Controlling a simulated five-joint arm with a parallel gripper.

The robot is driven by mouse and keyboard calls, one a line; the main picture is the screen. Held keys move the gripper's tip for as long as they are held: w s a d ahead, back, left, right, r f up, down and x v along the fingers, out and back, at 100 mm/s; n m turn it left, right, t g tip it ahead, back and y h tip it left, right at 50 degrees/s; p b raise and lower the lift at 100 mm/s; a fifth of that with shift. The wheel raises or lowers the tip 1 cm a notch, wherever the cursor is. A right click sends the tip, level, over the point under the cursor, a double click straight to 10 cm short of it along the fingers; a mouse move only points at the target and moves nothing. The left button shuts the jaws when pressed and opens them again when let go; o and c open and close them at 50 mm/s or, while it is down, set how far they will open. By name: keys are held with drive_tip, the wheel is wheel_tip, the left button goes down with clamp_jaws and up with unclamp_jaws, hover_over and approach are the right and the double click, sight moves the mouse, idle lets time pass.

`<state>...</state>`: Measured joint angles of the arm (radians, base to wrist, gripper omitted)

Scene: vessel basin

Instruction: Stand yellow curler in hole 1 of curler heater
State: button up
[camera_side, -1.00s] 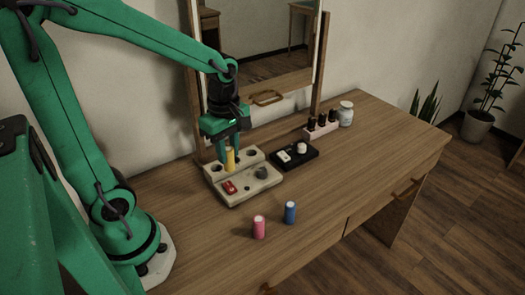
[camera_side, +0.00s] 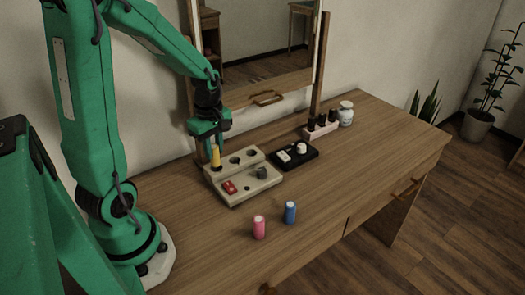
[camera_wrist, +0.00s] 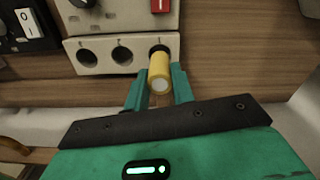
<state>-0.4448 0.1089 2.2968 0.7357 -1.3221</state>
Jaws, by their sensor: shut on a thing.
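The yellow curler (camera_side: 215,157) is upright between the fingers of my gripper (camera_side: 211,146), which is shut on it. It is at the leftmost hole of the curler heater (camera_side: 243,177) in the side view. In the wrist view the yellow curler (camera_wrist: 159,74) lies between the green fingers of my gripper (camera_wrist: 157,84), and its far end covers part of the dark rightmost hole of the heater (camera_wrist: 104,55). I cannot tell how far its lower end is inside the hole. The other two holes look empty.
A pink curler (camera_side: 259,227) and a blue curler (camera_side: 290,212) stand on the table in front of the heater. A black tray (camera_side: 305,162) with white items, a bottle rack (camera_side: 321,131) and a jar (camera_side: 346,114) stand to the right. The mirror (camera_side: 270,65) rises behind.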

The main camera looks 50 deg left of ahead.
sight(215, 159)
drive_tip(key=shift+f, duration=0.1)
drive_tip(key=shift+f, duration=1.9)
drive_tip(key=shift+f, duration=0.15)
drive_tip(key=o, duration=1)
drive_tip(key=shift+r, duration=6.2)
drive_tip(key=shift+d, duration=0.15)
